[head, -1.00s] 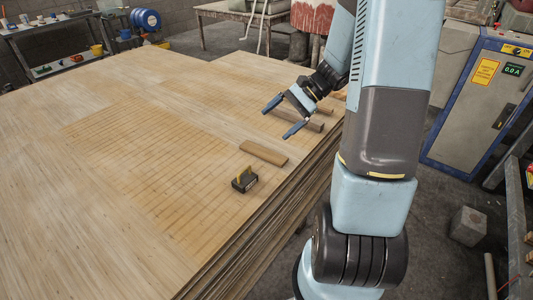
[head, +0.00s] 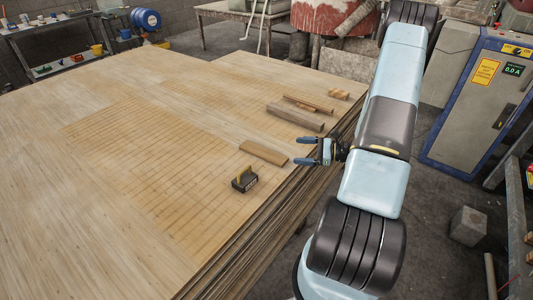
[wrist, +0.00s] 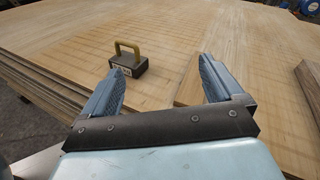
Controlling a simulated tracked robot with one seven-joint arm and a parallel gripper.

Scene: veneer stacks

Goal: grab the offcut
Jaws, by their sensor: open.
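A flat, light-brown wooden offcut (head: 263,152) lies on the veneer stack near its right edge in the head view. My gripper (head: 305,150) is just to the right of it, open and empty, with its fingers pointing left toward the offcut's near end. In the wrist view my gripper (wrist: 161,68) has its fingers spread wide. A wooden piece, seemingly the offcut (wrist: 189,92), shows between them near the right finger, which hides part of it. I cannot tell the height of the fingers above the stack.
A black block with a yellow handle (head: 244,180) stands close to the offcut; it also shows in the wrist view (wrist: 128,62). A thicker wood block (head: 295,117), a thin strip (head: 308,104) and small pieces (head: 338,94) lie farther back. The stack's left side is clear.

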